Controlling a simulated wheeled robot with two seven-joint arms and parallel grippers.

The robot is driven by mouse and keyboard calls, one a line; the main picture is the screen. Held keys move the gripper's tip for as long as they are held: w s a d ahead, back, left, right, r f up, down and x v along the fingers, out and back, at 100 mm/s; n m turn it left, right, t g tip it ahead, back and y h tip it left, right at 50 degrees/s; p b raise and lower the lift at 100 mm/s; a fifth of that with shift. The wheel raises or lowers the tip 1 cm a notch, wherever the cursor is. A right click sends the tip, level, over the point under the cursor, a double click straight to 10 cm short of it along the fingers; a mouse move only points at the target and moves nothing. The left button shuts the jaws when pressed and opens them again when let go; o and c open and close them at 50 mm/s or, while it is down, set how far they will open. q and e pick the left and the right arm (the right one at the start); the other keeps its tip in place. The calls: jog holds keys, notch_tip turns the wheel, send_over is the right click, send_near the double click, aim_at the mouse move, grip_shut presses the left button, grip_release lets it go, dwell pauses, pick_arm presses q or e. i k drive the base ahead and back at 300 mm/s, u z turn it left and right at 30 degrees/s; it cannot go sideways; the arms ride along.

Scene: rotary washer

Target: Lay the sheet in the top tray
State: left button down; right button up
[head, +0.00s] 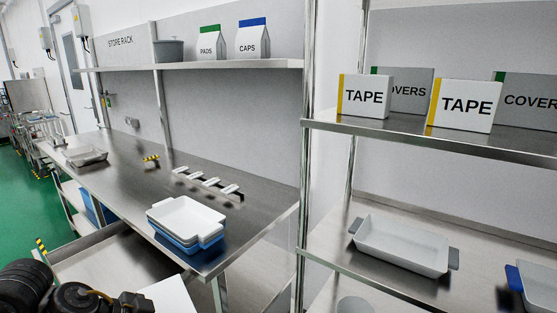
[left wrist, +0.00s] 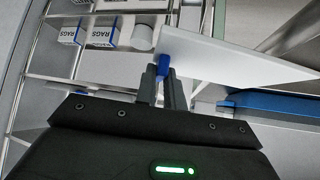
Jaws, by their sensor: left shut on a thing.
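The sheet (head: 170,297) is a flat white panel at the bottom edge of the head view, beside my dark left arm. In the left wrist view the sheet (left wrist: 235,55) extends to the right from a blue tab (left wrist: 163,64). My left gripper (left wrist: 161,78) is shut on this tab. The top tray (head: 188,216) is white and sits on blue trays (head: 178,240) at the near end of the steel bench. The sheet is apart from the stack, nearer to me. I do not see my right gripper.
The bench (head: 125,172) holds a row of pale-handled items (head: 207,182) behind the stack and a grey tray (head: 86,157) farther left. A rack post (head: 307,130) stands right of the stack. Another grey tray (head: 402,246) sits on the right shelf.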

aim_at(186, 225)
jog(key=u, duration=0.7)
jog(key=i, duration=0.8)
jog(key=z, duration=0.3)
